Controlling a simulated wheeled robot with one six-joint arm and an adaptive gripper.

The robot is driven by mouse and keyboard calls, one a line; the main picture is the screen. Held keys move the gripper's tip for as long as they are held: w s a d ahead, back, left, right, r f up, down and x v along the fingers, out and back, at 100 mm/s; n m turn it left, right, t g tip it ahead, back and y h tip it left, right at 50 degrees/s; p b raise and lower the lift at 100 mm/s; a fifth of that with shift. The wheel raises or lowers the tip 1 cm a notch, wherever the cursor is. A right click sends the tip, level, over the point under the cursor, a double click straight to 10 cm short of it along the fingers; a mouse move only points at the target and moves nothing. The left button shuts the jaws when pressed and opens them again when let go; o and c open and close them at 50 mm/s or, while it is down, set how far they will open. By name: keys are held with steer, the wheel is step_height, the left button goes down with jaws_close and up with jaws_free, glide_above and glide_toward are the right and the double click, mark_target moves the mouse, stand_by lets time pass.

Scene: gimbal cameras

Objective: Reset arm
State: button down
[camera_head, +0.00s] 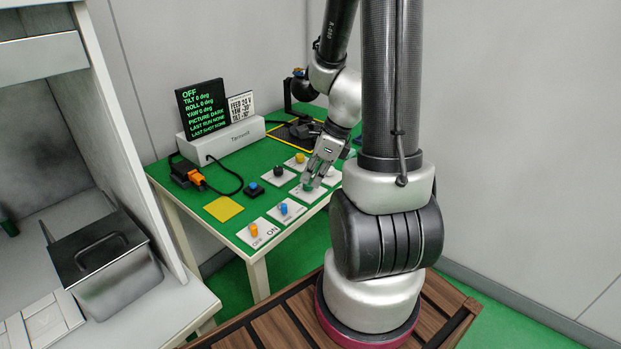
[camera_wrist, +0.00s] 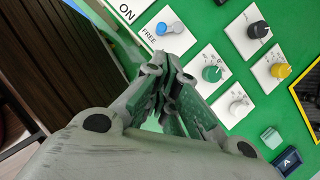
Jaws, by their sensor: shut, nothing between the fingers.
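My arm rises from its base at the right of the head view and reaches over the green table (camera_head: 185,180). My gripper (camera_head: 309,184) is shut and empty, above the row of control plates near the table's right side. In the wrist view my gripper (camera_wrist: 160,90) has its fingers together, close to a green knob (camera_wrist: 212,73) and a blue knob (camera_wrist: 165,29). I cannot tell whether the fingertips touch anything. In the head view the green knob is largely hidden by the gripper.
A white box with a black screen (camera_head: 202,110) reading OFF stands at the table's back. Yellow (camera_wrist: 279,70), black (camera_wrist: 258,29) and white (camera_wrist: 237,103) knobs surround the green one. An orange knob (camera_head: 253,229) and yellow pad (camera_head: 223,208) are in front. A metal bin (camera_head: 105,265) stands left.

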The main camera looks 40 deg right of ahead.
stand_by(0.3)
steer(key=s+a+r+n+h, duration=0.1)
steer(key=s+r+n, duration=0.2)
steer(key=r+n, duration=0.3)
steer(key=s+a+r+n+t+h, duration=0.1)
steer(key=s+r+n, duration=0.3)
steer(key=r+n, duration=0.3)
steer(key=s+a+r+n+h, duration=0.1)
steer(key=s+r+n, duration=0.3)
steer(key=n, duration=0.9)
step_height(320, 180, up, 3)
steer(key=shift+a+r+n, duration=0.1)
steer(key=shift+a+n, duration=0.3)
steer(key=shift+a, duration=0.2)
steer(key=shift+a, duration=0.1)
